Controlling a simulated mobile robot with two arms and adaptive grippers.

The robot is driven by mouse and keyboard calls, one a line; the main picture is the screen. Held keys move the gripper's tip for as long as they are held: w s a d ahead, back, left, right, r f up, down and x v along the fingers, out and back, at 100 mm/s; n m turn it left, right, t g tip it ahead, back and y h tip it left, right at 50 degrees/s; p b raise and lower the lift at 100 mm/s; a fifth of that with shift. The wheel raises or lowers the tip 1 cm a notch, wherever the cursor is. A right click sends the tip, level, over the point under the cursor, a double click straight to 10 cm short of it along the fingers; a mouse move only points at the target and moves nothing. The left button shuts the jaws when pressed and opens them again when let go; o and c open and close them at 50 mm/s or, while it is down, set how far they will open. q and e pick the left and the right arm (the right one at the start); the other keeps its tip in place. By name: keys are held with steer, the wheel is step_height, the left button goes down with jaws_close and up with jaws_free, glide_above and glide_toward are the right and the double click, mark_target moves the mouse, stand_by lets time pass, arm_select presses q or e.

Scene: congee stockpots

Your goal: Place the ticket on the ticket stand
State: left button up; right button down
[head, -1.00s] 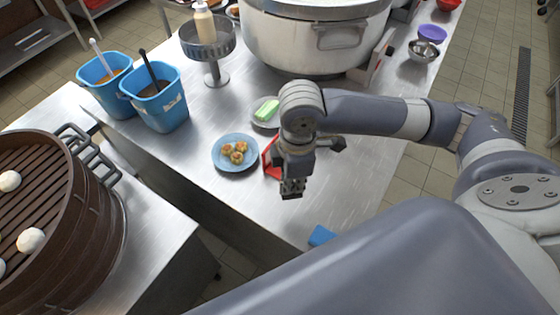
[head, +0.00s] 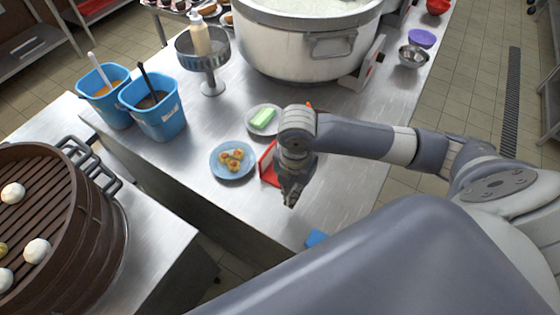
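My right gripper (head: 289,198) points down above the steel counter, in front of a red object (head: 268,164). The arm and gripper cover part of this red object, so I cannot tell what it is. Whether the fingers are open or shut cannot be made out. No ticket can be clearly identified. A small upright white and red piece (head: 374,62) stands beside the big pot; I cannot tell whether it is the ticket stand. A small blue item (head: 316,238) lies at the counter's front edge. My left gripper is not in view.
A large stockpot (head: 300,45), two blue tubs (head: 155,110) and a steamer (head: 80,240) stand around. Bare counter lies right of the arm.

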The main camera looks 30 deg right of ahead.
steer(key=w+d, duration=0.1)
steer(key=w, duration=0.3)
steer(key=w+p, duration=0.1)
steer(key=w, duration=0.3)
steer(key=w+d+f+p, duration=0.1)
steer(key=w, duration=0.3)
steer(key=shift+d, duration=0.35)
step_height(320, 180, down, 3)
steer(key=shift+r+p, duration=0.15)
steer(key=shift+p, duration=0.6)
steer(key=shift+f, duration=0.5)
steer(key=shift+f, duration=0.2)
steer(key=c, duration=1.8)
jaws_free()
steer(key=shift+r, duration=0.1)
